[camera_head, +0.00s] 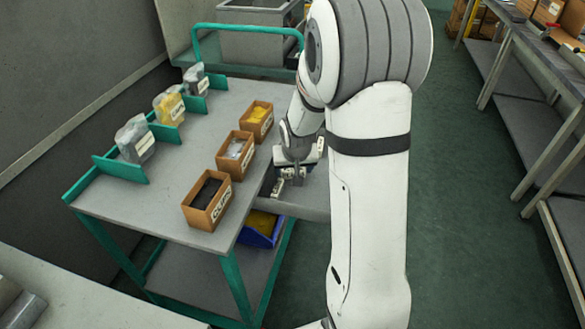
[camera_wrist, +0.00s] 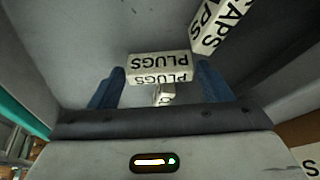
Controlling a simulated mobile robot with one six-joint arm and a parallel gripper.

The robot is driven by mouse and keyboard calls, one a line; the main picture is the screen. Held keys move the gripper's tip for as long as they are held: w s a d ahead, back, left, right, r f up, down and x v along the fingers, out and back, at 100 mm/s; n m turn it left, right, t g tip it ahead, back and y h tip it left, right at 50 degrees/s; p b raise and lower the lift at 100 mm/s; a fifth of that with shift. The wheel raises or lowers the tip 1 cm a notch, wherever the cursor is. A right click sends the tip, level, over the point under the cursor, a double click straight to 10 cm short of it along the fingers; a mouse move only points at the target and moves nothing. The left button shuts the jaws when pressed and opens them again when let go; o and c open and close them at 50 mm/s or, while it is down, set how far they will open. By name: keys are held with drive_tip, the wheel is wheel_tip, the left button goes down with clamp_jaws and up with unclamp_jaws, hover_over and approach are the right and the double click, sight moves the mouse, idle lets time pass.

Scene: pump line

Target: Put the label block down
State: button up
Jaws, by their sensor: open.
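In the wrist view, a white label block marked PLUGS (camera_wrist: 158,66) lies on a grey surface between and just beyond my fingertips. My gripper (camera_wrist: 160,84) is open, with blue fingers on both sides of the block and a gap showing at each side. A smaller pale piece (camera_wrist: 165,94) shows between the fingers, partly hidden. In the head view, my gripper (camera_head: 290,172) is low over the grey tray (camera_head: 308,208) at the cart's right side; my arm hides part of it.
The cart (camera_head: 172,200) carries open cardboard boxes: a dark-filled one marked CLIPS (camera_head: 207,205), a pale-filled one (camera_head: 236,155) and a yellow-filled one (camera_head: 257,122). Bags (camera_head: 134,138) stand in green holders at left. A blue bin (camera_head: 262,232) sits below. Green floor is free at right.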

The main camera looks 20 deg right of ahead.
drive_tip(key=shift+r, duration=0.45)
drive_tip(key=d+p+v, duration=0.1)
drive_tip(key=p+v, duration=0.1)
drive_tip(key=v, duration=0.9)
drive_tip(key=s+a+r+n+g, duration=0.1)
drive_tip(key=s+a+r, duration=0.1)
drive_tip(key=s, duration=0.8)
drive_tip(key=s+a+r+n+g+y, duration=0.1)
drive_tip(key=s+a, duration=0.3)
drive_tip(key=s, duration=0.6)
drive_tip(key=shift+a+r, duration=0.35)
drive_tip(key=shift+r, duration=0.2)
